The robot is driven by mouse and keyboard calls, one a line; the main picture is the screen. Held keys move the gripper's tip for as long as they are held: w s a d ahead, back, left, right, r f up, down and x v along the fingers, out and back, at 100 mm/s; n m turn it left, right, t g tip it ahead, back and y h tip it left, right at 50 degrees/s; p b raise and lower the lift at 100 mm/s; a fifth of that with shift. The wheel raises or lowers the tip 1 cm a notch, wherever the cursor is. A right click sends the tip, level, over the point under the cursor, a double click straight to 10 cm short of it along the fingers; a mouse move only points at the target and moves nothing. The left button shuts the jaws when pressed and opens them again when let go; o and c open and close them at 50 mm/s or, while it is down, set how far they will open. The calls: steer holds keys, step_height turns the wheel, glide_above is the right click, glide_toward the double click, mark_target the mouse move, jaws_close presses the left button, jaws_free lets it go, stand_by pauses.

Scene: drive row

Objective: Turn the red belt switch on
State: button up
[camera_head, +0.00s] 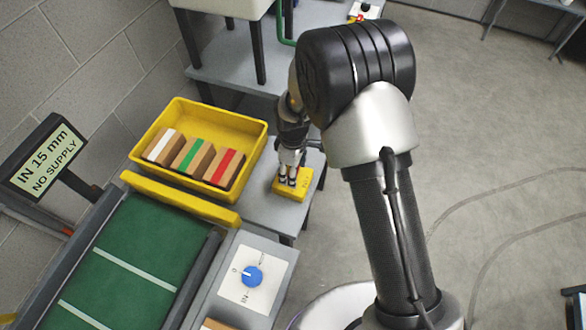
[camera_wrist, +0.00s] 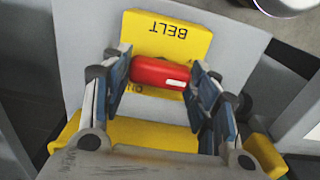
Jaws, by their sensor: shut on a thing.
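The belt switch is a yellow box labelled BELT (camera_wrist: 165,35) with a red handle (camera_wrist: 160,73). In the wrist view the handle lies crosswise between the fingertips of my gripper (camera_wrist: 161,71), which is shut on it. A second label under the handle is mostly hidden. In the head view the yellow box (camera_head: 299,192) sits on a grey table right of the yellow crate, with my gripper (camera_head: 291,178) reaching down onto it. I cannot tell which setting the handle is at.
A yellow crate (camera_head: 250,150) holds wooden blocks with white, green and red stripes. A green conveyor (camera_head: 130,262) runs below it. A panel with a blue knob (camera_head: 252,276) stands beside the conveyor. A sign (camera_head: 41,162) reads "IN 15 mm NO SUPPLY". The floor at right is mostly open.

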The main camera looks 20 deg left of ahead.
steer(key=shift+m, duration=0.3)
steer(key=m+p, duration=0.1)
steer(key=m, duration=0.7)
steer(key=shift+m, duration=0.4)
steer(key=m, duration=0.4)
steer(key=shift+m+p, duration=0.3)
steer(key=shift+p, duration=0.1)
steer(key=shift+m, duration=2.2)
steer(key=o, duration=1.1)
steer(key=shift+c, duration=0.2)
steer(key=shift+r, duration=0.1)
